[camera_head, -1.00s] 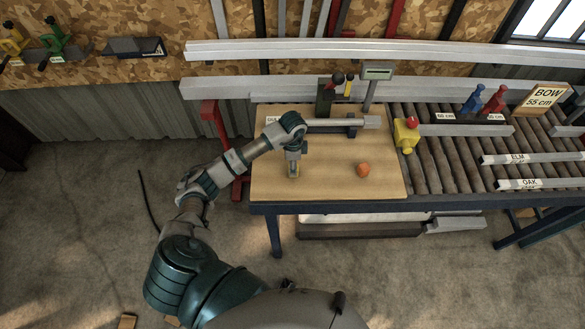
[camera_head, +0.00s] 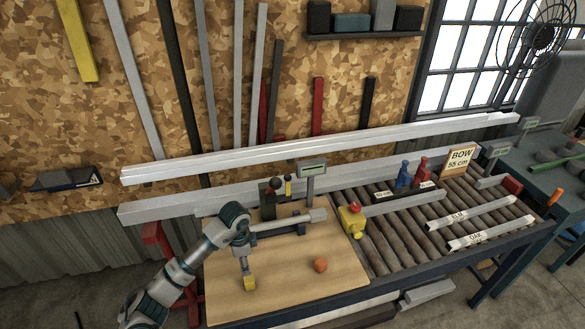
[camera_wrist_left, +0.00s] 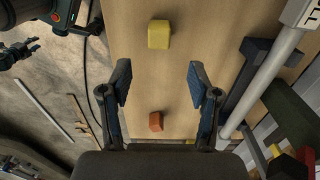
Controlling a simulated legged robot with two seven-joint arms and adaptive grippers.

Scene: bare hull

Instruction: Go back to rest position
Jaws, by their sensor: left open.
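My left gripper (camera_head: 245,266) points down over the wooden work table (camera_head: 290,295), beside a yellow block (camera_head: 250,284) in the head view. It is open and empty; in the left wrist view its two fingers (camera_wrist_left: 158,85) stand wide apart with bare wood between them. That view shows the yellow block (camera_wrist_left: 158,34) beyond the fingertips, touching neither. An orange-red piece (camera_head: 320,265) lies on the table to the right; it also shows in the left wrist view (camera_wrist_left: 156,121). I cannot make out my right gripper.
A metal bar (camera_head: 285,225) lies along the back of the table. A yellow device with a red top (camera_head: 352,219) stands at the roller conveyor (camera_head: 400,240). A long pale beam (camera_head: 300,149) runs behind. The table front is mostly clear.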

